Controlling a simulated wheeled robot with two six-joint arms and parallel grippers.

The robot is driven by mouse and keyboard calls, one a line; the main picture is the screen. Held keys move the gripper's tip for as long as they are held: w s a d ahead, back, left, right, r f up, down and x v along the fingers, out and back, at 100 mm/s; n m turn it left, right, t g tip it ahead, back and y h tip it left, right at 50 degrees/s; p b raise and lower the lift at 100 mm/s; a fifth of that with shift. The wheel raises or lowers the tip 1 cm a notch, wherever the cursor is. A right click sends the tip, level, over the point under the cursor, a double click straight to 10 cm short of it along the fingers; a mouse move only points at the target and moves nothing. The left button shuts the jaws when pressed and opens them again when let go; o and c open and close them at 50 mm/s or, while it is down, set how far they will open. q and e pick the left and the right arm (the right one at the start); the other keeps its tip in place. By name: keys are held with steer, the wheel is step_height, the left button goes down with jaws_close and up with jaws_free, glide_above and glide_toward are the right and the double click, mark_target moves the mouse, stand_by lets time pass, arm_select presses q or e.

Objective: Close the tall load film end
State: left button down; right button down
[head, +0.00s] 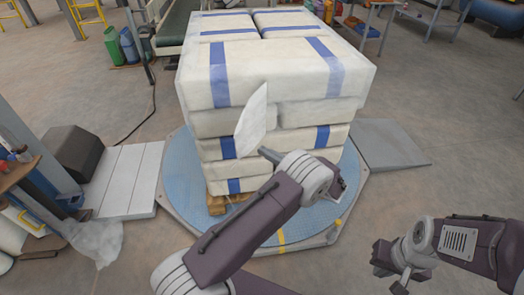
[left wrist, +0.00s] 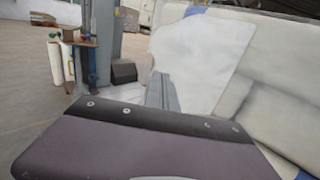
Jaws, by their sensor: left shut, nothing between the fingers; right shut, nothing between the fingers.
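The tall load is a stack of white sacks with blue bands (head: 275,75) on a pallet (head: 222,203). The film end (head: 252,122) is a loose, pale, pointed flap standing out from the load's near face. In the left wrist view the flap (left wrist: 203,60) hangs in front of the sacks. My left gripper (head: 268,155) is shut and empty, just below the flap's lower end. Its fingers (left wrist: 161,90) overlap the flap's lower left edge in the left wrist view; I cannot tell whether they touch it. My right gripper (head: 388,275) is shut and empty at the lower right, away from the load.
The pallet stands on a round blue turntable (head: 180,185). A post (head: 35,150) with a shelf and a dark box (head: 77,150) stand at the left. The floor at the right is mostly clear.

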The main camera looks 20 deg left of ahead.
mark_target(234, 135)
arm_select(q)
steer(key=x, duration=1.1)
steer(key=shift+b, duration=0.4)
arm_select(e)
steer(key=shift+f, duration=0.45)
arm_select(q)
steer(key=shift+a, duration=0.15)
